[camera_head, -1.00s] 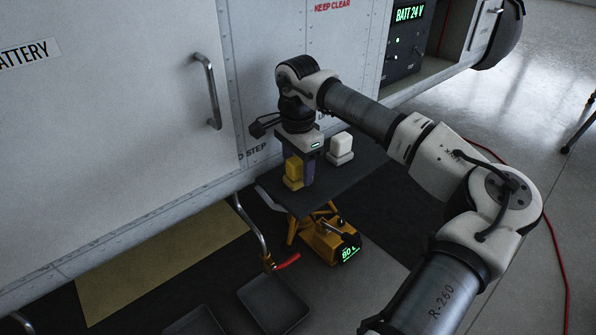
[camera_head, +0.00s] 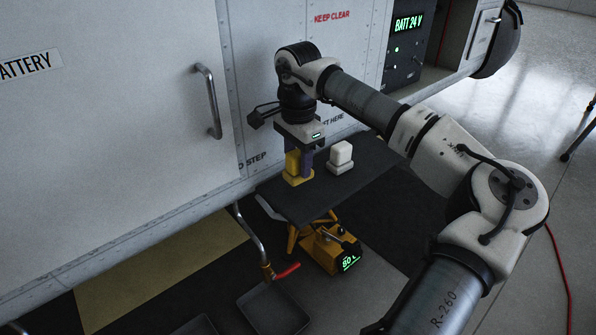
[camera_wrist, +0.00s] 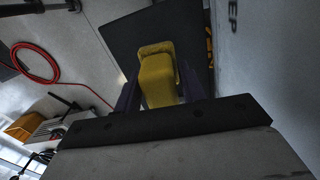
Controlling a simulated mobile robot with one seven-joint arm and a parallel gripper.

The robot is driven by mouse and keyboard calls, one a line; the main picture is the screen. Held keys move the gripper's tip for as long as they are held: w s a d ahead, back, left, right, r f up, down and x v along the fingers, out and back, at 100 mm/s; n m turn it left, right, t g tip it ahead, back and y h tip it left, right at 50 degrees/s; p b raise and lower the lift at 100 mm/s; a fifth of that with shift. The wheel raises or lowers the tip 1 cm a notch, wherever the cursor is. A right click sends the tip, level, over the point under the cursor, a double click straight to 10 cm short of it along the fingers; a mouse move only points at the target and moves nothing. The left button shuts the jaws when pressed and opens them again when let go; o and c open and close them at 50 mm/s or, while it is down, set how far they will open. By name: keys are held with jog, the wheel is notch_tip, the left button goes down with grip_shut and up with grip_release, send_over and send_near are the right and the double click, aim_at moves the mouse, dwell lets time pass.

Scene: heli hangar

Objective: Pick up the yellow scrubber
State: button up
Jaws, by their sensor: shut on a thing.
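The yellow scrubber (camera_head: 292,163) is a block handle on a wider yellow base, held upright over the dark top of a small stand (camera_head: 300,206). My gripper (camera_head: 301,161) points down and is shut on the scrubber, with purple fingers on its sides. In the wrist view the scrubber (camera_wrist: 158,82) sits between the fingers (camera_wrist: 160,92), with the dark tabletop (camera_wrist: 125,35) behind it. It appears raised slightly off the top; the gap under it is hard to see. A white scrubber-like block (camera_head: 340,156) stands on the tabletop, right of my gripper.
The grey panelled wall (camera_head: 120,120) with a handle (camera_head: 209,101) rises close behind the stand. A yellow unit with a green display (camera_head: 332,248) is under the top. A dark tray (camera_head: 273,310) and a red-tipped bent pipe (camera_head: 252,235) are in front.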

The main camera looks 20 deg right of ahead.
aim_at(299, 152)
notch_tip(299, 152, up, 16)
jog(key=p, duration=0.1)
jog(key=o, duration=0.4)
jog(key=shift+c, duration=0.2)
jog(key=shift+f, duration=0.1)
jog(key=shift+c, duration=1.4)
